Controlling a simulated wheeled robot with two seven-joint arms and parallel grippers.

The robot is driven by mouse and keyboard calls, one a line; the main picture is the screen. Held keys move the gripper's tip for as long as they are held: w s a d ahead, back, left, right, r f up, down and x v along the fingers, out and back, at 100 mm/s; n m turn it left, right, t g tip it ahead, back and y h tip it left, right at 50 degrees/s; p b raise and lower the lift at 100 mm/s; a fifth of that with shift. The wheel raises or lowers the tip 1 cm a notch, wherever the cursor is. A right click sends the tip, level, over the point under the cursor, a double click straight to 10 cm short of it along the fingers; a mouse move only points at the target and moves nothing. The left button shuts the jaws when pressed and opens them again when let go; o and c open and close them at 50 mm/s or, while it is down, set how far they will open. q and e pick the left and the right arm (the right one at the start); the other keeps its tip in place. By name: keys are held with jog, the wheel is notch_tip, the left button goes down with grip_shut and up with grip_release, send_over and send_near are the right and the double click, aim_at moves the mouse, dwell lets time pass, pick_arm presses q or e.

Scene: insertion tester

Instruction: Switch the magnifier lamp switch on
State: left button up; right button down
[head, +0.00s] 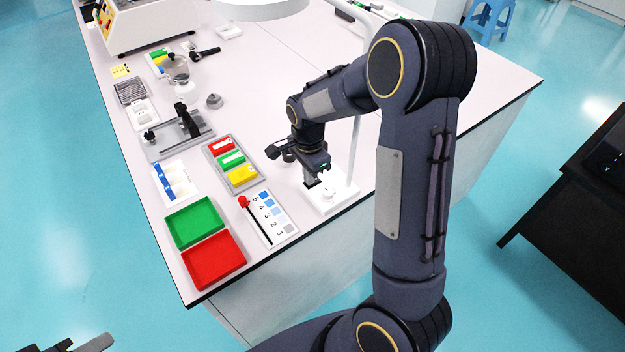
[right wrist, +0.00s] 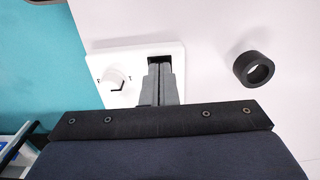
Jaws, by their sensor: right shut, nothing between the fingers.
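The magnifier lamp has a round white head (head: 262,10), a thin white post (head: 355,150) and a white base (head: 338,198) near the table's right front edge. In the right wrist view the base (right wrist: 133,58) carries a white knob (right wrist: 117,78) and a dark switch slot (right wrist: 160,60). My right gripper (head: 311,182) is shut and empty, pointing down at the base. Its fingertips (right wrist: 160,72) cover most of the switch, so its position and any contact are hidden. My left gripper (head: 82,345) is only partly in view at the bottom left, clear of the table.
A black ring (right wrist: 253,68) lies on the table beside the base. To the left are a numbered card (head: 268,218), a grey tray of coloured blocks (head: 210,150), a green tray (head: 194,222) and a red tray (head: 214,262). The table's back right is largely clear.

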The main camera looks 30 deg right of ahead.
jog(key=shift+f, duration=0.15)
jog(key=shift+r+p, duration=2.75)
jog(key=shift+r, duration=0.8)
jog(key=s+a+r+n+t+y, duration=0.1)
jog(key=s+a+r+n+t, duration=0.1)
jog(key=s+r+n, duration=0.2)
jog(key=s+a+r+n+t+y, duration=0.1)
jog(key=s+a+r+n, duration=0.2)
jog(key=s+n, duration=0.3)
jog(key=s+a+r+n+t+y, duration=0.1)
jog(key=s+r+n, duration=0.4)
jog(key=s, duration=0.7)
jog(key=shift+a+r+n+t+y, duration=0.3)
jog(key=shift+a+r+t+y, duration=0.15)
jog(key=shift+a+t, duration=0.3)
